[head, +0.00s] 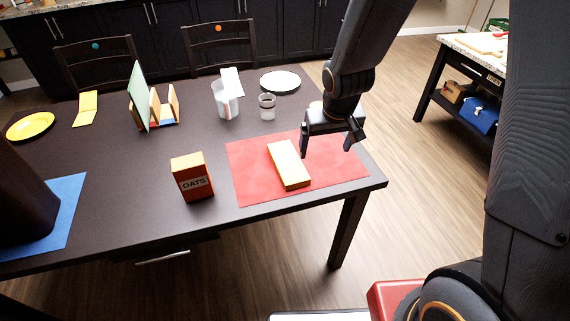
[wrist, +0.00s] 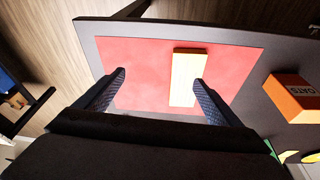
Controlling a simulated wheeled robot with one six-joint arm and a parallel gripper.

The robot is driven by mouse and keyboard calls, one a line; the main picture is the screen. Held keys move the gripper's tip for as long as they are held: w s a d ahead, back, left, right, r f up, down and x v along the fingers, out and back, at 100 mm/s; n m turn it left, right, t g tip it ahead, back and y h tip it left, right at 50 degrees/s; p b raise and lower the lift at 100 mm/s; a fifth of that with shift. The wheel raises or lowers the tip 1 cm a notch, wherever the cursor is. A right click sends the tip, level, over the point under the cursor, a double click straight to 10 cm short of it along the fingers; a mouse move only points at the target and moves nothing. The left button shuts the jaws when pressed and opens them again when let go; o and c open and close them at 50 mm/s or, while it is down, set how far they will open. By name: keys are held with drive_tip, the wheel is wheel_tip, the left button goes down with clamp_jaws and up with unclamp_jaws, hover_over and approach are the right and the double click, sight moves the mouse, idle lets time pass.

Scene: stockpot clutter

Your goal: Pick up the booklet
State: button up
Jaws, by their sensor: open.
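A thick yellow slab (head: 288,164) lies flat on the red mat (head: 240,180); it also shows in the wrist view (wrist: 186,75). I cannot tell if this slab is the booklet. My gripper (head: 328,146) is open and empty above the mat, right of the slab. In the wrist view the slab is near the right finger of my gripper (wrist: 159,79), partly hidden by that finger.
An orange OATS box (head: 192,178) stands left of the mat. A dark pot (head: 20,200) sits on a blue mat (head: 65,205). The mat's right part is bare.

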drive_tip(key=n+y, duration=0.1)
drive_tip(key=n, duration=0.1)
approach(288, 161)
drive_tip(key=shift+s+d+f+t, duration=0.35)
drive_tip(key=shift+s+f+t, duration=0.05)
drive_tip(key=x, duration=0.2)
drive_tip(key=shift+w+a+f+b, duration=0.2)
drive_tip(key=shift+a+f+b, duration=0.05)
drive_tip(key=shift+a+b, duration=0.1)
drive_tip(key=shift+p+x, duration=0.7)
drive_tip(key=shift+x, duration=2.15)
drive_tip(key=shift+w, duration=0.1)
drive_tip(key=shift+c, duration=0.2)
drive_tip(key=c, duration=1.2)
drive_tip(key=shift+r, duration=0.1)
